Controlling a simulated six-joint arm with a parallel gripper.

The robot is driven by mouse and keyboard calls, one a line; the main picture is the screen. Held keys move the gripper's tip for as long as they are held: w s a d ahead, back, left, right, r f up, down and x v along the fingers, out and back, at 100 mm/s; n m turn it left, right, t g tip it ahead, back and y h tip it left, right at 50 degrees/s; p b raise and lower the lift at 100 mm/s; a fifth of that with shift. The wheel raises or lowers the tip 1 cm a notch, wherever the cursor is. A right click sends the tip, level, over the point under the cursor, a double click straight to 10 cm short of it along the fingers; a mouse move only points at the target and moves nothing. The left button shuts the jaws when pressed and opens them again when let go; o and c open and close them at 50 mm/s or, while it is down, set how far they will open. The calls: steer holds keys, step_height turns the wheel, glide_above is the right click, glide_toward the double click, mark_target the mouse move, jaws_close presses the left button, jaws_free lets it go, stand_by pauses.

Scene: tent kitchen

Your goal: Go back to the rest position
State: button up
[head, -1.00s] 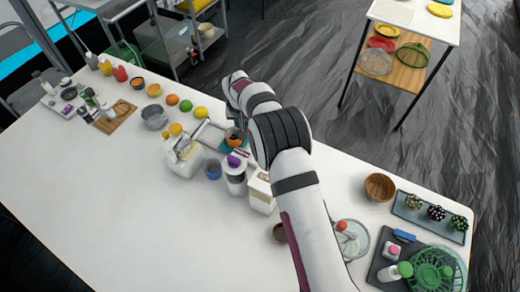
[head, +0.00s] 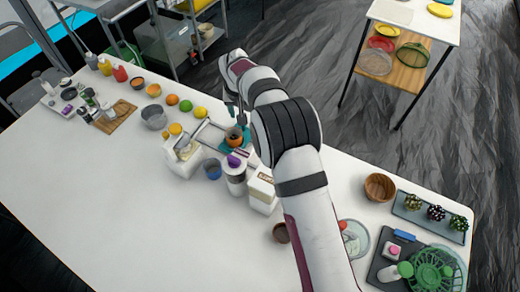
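My gripper (head: 234,110) hangs down from the wrist over the far edge of the white table (head: 110,190). It is small and partly merges with what lies behind it, so I cannot tell whether its fingers are apart. Just below it, a small orange-brown pot (head: 234,136) sits on a teal piece (head: 224,147). I cannot tell whether the gripper touches the pot. My arm reaches across the table from the bottom and hides part of its middle.
A wooden bowl (head: 380,187) and green basket (head: 436,270) are at right. The table's left front is clear.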

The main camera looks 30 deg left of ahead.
steer(key=shift+r, duration=0.7)
steer(key=shift+d+r, duration=0.2)
steer(key=shift+d, duration=0.05)
steer(key=s+d+r+m+g, duration=0.1)
steer(key=s+d+r+m, duration=0.1)
steer(key=d+r, duration=0.45)
steer(key=s+d+r+m, duration=0.2)
steer(key=d+r, duration=0.1)
steer(key=d, duration=0.7)
steer(key=s+d+r+m+g, duration=0.15)
steer(key=d+r, duration=0.25)
steer(key=d, duration=0.4)
steer(key=s+d+m, duration=0.2)
steer(key=s+d, duration=0.2)
steer(key=s, duration=0.4)
steer(key=s+d+m, duration=0.2)
steer(key=s+d, duration=0.2)
steer(key=s, duration=0.4)
steer(key=s+d+f+m, duration=0.1)
steer(key=s+d+m, duration=0.1)
steer(key=s+d, duration=0.3)
steer(key=s, duration=0.3)
steer(key=shift+g, duration=0.35)
steer(key=shift+s, duration=0.1)
